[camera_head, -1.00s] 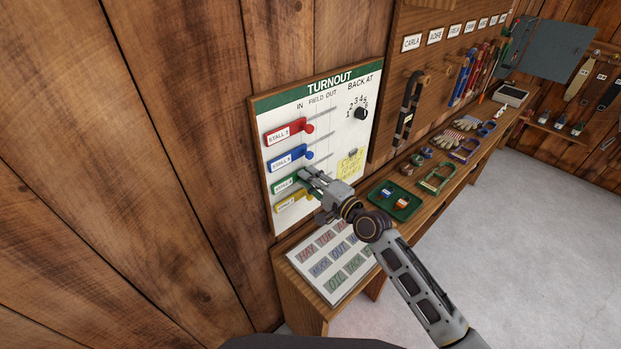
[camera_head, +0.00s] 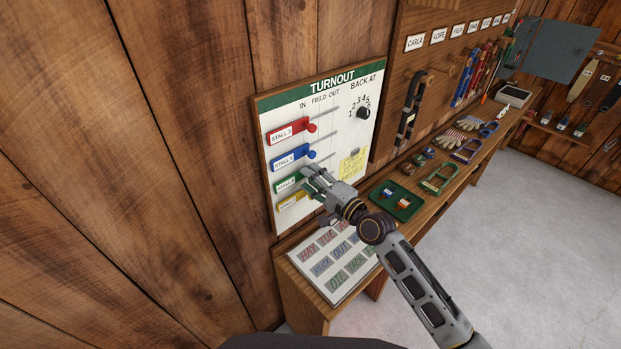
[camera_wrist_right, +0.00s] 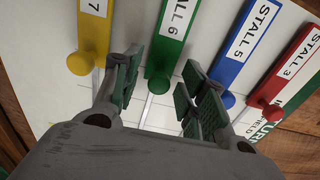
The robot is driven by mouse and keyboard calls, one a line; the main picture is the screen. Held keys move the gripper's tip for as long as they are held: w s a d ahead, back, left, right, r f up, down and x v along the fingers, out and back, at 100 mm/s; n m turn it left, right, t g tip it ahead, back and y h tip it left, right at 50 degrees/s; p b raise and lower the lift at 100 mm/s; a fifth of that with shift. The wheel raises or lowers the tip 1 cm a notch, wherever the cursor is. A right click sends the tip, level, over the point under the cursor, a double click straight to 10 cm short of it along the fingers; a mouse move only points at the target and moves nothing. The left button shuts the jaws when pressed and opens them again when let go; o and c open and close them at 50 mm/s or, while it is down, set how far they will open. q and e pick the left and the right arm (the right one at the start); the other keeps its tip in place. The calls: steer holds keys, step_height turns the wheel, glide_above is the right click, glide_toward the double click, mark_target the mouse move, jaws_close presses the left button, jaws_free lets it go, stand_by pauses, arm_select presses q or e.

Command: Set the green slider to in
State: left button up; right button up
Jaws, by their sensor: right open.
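The green slider, labelled STALL 6, is on the white turnout board (camera_head: 338,124), below the blue slider (camera_head: 290,157). In the head view its green tag (camera_head: 286,184) shows beside my right gripper (camera_head: 311,180), which partly covers it. In the right wrist view the green slider's knob (camera_wrist_right: 158,83) lies between the two open fingers of my right gripper (camera_wrist_right: 160,95), with no finger seen touching it. The slider sits toward the left end of its track, under the IN and FIELD headings; its exact stop is hard to tell. My left gripper is out of view.
The yellow slider (camera_wrist_right: 82,62) is close beside one finger, and the blue slider's knob (camera_wrist_right: 227,99) is close to the other. The red slider (camera_head: 290,131) is above. A yellow note (camera_head: 351,165) is on the board. A shelf with a green tray (camera_head: 397,200) runs right.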

steer(key=v, duration=1.1)
steer(key=shift+a, duration=0.15)
stand_by(0.7)
